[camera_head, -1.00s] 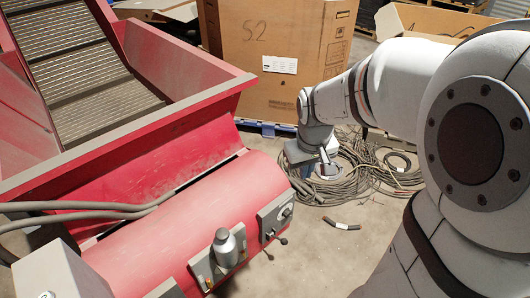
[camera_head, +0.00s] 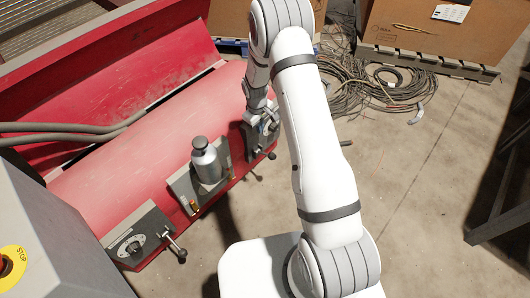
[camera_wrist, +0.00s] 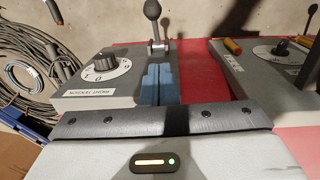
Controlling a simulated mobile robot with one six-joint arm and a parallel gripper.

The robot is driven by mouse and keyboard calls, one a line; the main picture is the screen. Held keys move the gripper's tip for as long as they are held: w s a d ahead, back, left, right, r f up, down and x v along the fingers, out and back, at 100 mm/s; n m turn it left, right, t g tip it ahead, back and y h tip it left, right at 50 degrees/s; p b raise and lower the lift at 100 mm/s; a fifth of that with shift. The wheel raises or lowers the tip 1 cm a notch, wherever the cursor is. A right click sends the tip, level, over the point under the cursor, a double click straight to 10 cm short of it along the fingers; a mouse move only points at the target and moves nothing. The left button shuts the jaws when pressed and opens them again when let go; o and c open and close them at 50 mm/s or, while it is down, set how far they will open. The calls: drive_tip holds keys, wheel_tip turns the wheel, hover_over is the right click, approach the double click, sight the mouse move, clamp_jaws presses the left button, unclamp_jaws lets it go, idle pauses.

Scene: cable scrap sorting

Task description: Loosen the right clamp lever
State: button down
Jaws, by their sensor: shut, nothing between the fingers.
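The right clamp lever is a metal lever with a dark ball knob (camera_wrist: 153,10), standing up behind my fingertips in the wrist view. Its base is on a grey clamp block (camera_wrist: 85,93) with a numbered dial (camera_wrist: 107,66). My gripper (camera_wrist: 158,72) is shut, its blue fingertips together just in front of the lever base. I cannot tell whether they touch the lever. In the head view my gripper (camera_head: 262,122) is over the right grey plate (camera_head: 252,146) on the red machine, partly covering the plate. A dark knob (camera_head: 271,156) shows at the plate's lower edge.
A grey bottle (camera_head: 206,160) stands on the middle bracket, close left of my gripper. A left plate carries a dial (camera_head: 131,246) and lever (camera_head: 176,245). Coiled cables (camera_head: 345,88) lie on the floor behind. Hoses (camera_head: 85,128) cross the red machine (camera_head: 130,165).

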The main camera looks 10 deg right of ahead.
drive_tip(key=shift+f, duration=0.1)
drive_tip(key=b, duration=0.4)
hover_over(266, 154)
wheel_tip(266, 154, down, 12)
drive_tip(key=shift+s+d+f, duration=0.2)
drive_tip(key=shift+s+f, duration=0.2)
drive_tip(key=shift+s, duration=0.3)
